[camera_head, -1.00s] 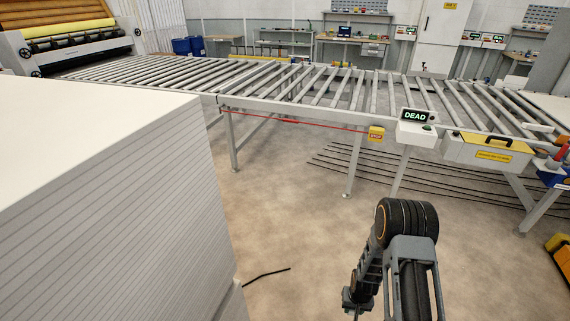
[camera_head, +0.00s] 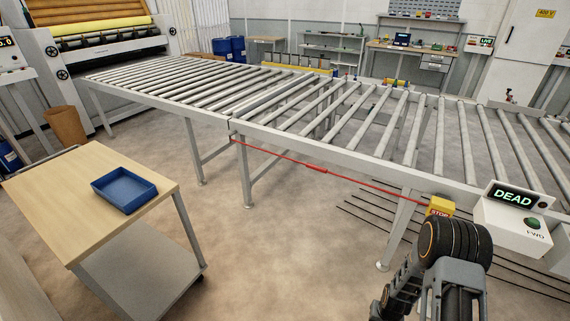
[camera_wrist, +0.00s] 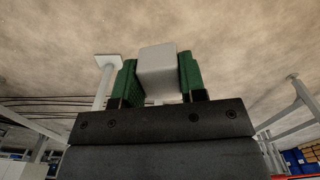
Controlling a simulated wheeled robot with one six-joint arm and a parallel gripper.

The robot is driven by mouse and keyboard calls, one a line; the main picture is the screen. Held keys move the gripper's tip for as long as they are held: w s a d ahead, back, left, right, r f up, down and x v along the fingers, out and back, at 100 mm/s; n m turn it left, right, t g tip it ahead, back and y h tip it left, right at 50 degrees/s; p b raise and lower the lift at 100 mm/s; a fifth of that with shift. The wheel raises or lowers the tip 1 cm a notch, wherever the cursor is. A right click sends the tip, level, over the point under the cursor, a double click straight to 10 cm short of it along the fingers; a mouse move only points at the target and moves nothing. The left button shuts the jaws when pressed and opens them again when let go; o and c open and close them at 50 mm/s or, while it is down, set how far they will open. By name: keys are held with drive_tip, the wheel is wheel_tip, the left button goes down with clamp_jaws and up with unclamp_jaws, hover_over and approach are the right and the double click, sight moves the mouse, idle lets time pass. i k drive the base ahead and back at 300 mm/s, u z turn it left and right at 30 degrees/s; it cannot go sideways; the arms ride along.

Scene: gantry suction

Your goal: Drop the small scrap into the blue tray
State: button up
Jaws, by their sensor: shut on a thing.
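The blue tray (camera_head: 124,189) sits on the wooden top of a cart at the left of the head view. It looks empty. In the wrist view my gripper (camera_wrist: 157,78) is shut on a small pale grey block, the scrap (camera_wrist: 158,62), held between its two green finger pads. The floor shows beyond the scrap. In the head view my arm is at the lower right, well apart from the tray, and the gripper's fingertips and the scrap are out of sight there.
The cart (camera_head: 60,205) has a lower shelf (camera_head: 150,268). A long roller conveyor (camera_head: 300,120) crosses the view, with a red cord, a yellow stop box (camera_head: 440,206) and a box reading DEAD (camera_head: 512,205). Open floor (camera_head: 290,250) lies between cart and arm.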

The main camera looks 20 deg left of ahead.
sight(128, 190)
drive_tip(key=i, duration=0.95)
drive_tip(key=u, duration=2.6)
drive_tip(key=i, duration=1.6)
drive_tip(key=u, duration=0.45)
